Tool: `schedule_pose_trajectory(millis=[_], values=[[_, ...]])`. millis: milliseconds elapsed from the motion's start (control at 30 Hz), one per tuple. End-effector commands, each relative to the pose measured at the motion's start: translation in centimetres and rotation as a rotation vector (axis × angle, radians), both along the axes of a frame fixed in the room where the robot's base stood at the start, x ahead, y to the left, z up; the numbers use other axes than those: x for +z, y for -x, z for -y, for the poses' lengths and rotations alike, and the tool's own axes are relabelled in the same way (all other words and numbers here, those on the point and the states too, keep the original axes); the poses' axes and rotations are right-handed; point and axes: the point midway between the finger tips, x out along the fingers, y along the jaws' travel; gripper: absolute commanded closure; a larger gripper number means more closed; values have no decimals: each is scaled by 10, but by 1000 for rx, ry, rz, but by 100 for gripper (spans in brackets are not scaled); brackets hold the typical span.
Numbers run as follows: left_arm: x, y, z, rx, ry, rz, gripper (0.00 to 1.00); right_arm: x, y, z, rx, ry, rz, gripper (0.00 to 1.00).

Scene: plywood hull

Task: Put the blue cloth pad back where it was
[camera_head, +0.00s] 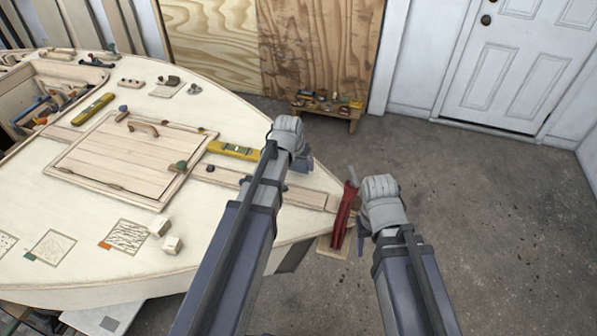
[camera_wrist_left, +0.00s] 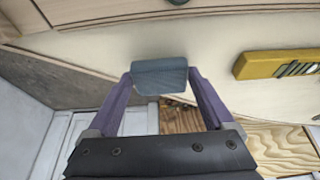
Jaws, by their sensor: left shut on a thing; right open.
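The blue cloth pad (camera_wrist_left: 159,76) is a small grey-blue block in the left wrist view, held between the two purple fingers of my left gripper (camera_wrist_left: 160,86). In the head view my left gripper (camera_head: 301,162) is over the right part of the pale plywood deck (camera_head: 215,285), mostly hidden by its own wrist. I cannot tell whether the pad touches the deck. My right gripper (camera_head: 366,238) is open and empty, just right of the hull's tip, beside the red clamp (camera_head: 343,216).
A hatch cover (camera_head: 115,160) lies mid-deck. A yellow level (camera_head: 234,150) lies between it and my left arm; another level (camera_head: 93,109) lies farther left. Two pale blocks (camera_head: 172,244) sit near the front edge. A low bench (camera_head: 327,109) stands behind. The floor at right is clear.

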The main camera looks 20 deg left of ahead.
Motion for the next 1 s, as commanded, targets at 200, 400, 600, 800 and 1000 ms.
schedule_pose_trajectory(millis=[200, 400, 600, 800, 1000], values=[[-25, 0, 0, 0, 0, 0, 58, -25, 0, 0, 0, 0, 0, 48], [-22, 0, 0, 0, 0, 0, 58, -22, 0, 0, 0, 0, 0, 48], [-26, 0, 0, 0, 0, 0, 13, -26, 0, 0, 0, 0, 0, 48], [-25, 0, 0, 0, 0, 0, 0, -25, 0, 0, 0, 0, 0, 48], [-24, 0, 0, 0, 0, 0, 0, -24, 0, 0, 0, 0, 0, 48]])
